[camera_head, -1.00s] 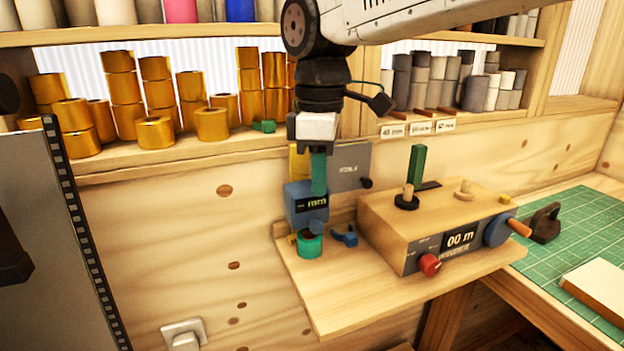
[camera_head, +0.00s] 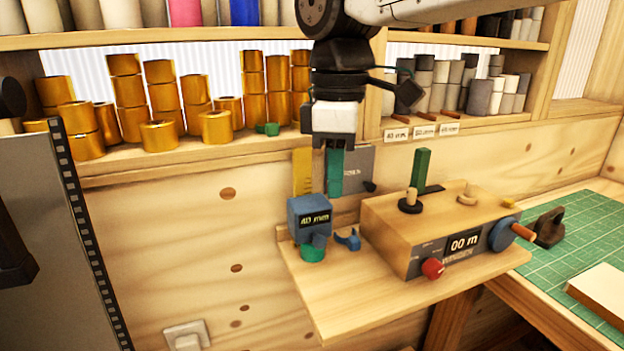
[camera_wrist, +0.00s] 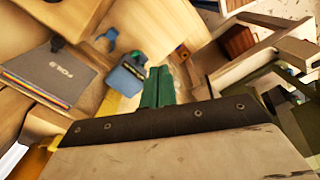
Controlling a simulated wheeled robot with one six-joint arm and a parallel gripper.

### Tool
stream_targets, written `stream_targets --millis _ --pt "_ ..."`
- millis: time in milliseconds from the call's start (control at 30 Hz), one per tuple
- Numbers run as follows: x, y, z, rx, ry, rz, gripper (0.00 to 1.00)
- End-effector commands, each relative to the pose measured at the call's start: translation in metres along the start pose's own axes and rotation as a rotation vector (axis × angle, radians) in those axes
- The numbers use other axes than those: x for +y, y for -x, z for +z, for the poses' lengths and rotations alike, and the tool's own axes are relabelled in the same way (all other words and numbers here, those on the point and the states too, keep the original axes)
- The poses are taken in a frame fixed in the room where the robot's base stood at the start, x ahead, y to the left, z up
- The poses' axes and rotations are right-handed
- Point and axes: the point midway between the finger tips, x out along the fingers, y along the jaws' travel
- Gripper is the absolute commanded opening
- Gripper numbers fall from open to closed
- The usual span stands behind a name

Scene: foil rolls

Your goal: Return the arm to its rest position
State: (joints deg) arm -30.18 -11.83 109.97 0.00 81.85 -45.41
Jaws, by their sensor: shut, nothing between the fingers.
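My gripper (camera_head: 335,172) points down above the small wooden shelf, its green fingers together with nothing between them. It also shows in the wrist view (camera_wrist: 158,88), with the closed fingers at the middle. Below it in the head view stands a blue device (camera_head: 310,217) whose display appears to read 40 mm; it shows in the wrist view too (camera_wrist: 122,82). A green ring-shaped piece (camera_head: 312,253) sits at the foot of the device. My gripper is apart from the device, above and slightly to its right.
A wooden winder box (camera_head: 430,225) with a "00 m" display, red knob and crank stands to the right. Gold foil rolls (camera_head: 215,127) line the rack at the back left. A grey board (camera_head: 357,165) is behind my gripper. A green cutting mat (camera_head: 570,240) lies at the far right.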

Motion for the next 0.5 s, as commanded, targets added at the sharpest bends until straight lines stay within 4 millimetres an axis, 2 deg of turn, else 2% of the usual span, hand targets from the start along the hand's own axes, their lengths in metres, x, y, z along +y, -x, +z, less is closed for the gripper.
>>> stream_targets --millis 100,167,233,500 --pt "0.001 -0.001 -0.001 0.005 -0.067 0.005 0.0" --pt "-0.001 -0.012 0.001 -0.002 -0.133 -0.001 0.0" --pt "-0.008 -0.027 0.012 -0.01 -0.242 -0.007 0.0" --pt "-0.043 -0.081 0.119 0.012 -0.821 0.01 0.0"
